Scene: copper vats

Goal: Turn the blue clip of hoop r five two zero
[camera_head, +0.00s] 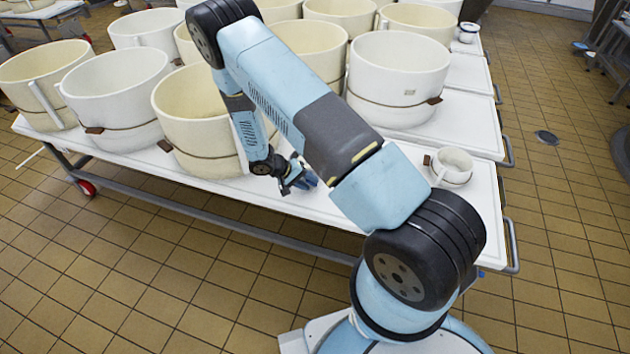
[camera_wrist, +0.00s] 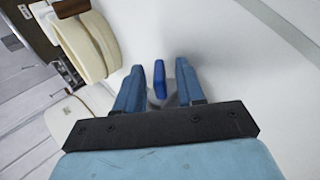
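My gripper (camera_head: 298,182) is low over the white table, just right of a large cream hoop (camera_head: 200,115). In the wrist view my gripper (camera_wrist: 159,70) is open, with a blue finger on each side. A small upright blue clip (camera_wrist: 159,78) shows between the fingers, with a gap on both sides. I cannot tell how deep it sits between them. In the head view the clip cannot be told apart from the blue gripper parts. No hoop's label can be read, so I cannot tell which is r five two zero.
Several other cream hoops stand close together on the white table (camera_head: 290,205), including one at the back right (camera_head: 398,75). A small hoop (camera_head: 453,166) stands near its right end. In the wrist view a cream curved piece (camera_wrist: 85,45) is at the upper left. Tiled floor (camera_head: 130,255) is clear in front.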

